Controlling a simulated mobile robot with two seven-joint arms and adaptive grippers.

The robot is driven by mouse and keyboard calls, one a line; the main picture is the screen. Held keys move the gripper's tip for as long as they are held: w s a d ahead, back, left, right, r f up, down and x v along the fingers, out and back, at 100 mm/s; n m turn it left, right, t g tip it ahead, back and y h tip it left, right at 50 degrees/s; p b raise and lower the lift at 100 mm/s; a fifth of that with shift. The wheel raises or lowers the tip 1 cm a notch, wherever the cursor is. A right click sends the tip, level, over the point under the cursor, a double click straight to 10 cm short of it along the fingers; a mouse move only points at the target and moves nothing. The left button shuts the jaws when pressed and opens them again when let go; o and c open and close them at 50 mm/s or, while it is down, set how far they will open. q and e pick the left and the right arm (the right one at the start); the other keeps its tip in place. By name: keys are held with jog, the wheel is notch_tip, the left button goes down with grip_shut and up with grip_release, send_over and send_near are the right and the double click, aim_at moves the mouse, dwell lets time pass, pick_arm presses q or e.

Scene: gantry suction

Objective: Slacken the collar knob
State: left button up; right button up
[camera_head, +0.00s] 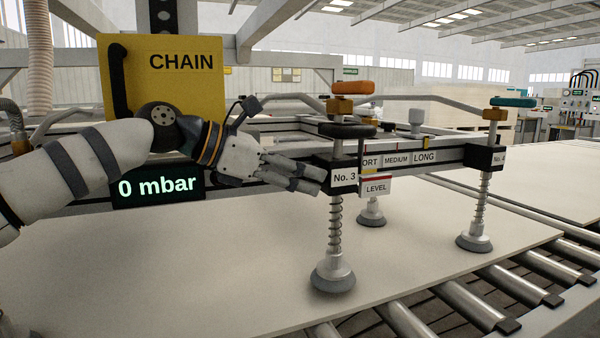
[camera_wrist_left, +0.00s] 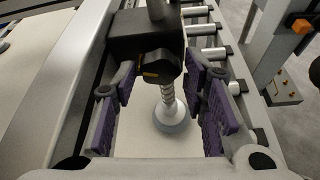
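My left gripper (camera_head: 308,179) is beside the black No. 3 collar block (camera_head: 322,172), at its left side. In the left wrist view the gripper (camera_wrist_left: 162,84) is open, with purple pads apart on either side of the block (camera_wrist_left: 135,35) and nothing clamped between them. A round black knob (camera_head: 348,131) sits on top of the No. 3 collar, below a brass fitting (camera_head: 340,106) and an orange handle (camera_head: 353,88). The No. 3 spring stem (camera_head: 335,225) and suction cup (camera_head: 333,277) hang below. My right gripper is not in view.
A white sheet (camera_head: 150,275) lies under the cups on rollers (camera_head: 470,305). The No. 4 collar (camera_head: 484,158) with a teal handle (camera_head: 513,102) stands at right. A yellow CHAIN box (camera_head: 185,80) and a 0 mbar display (camera_head: 157,187) are near my left arm.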

pick_arm(q)
jog(key=shift+o, duration=0.3)
jog(key=v, duration=1.2)
jog(key=shift+r, duration=0.1)
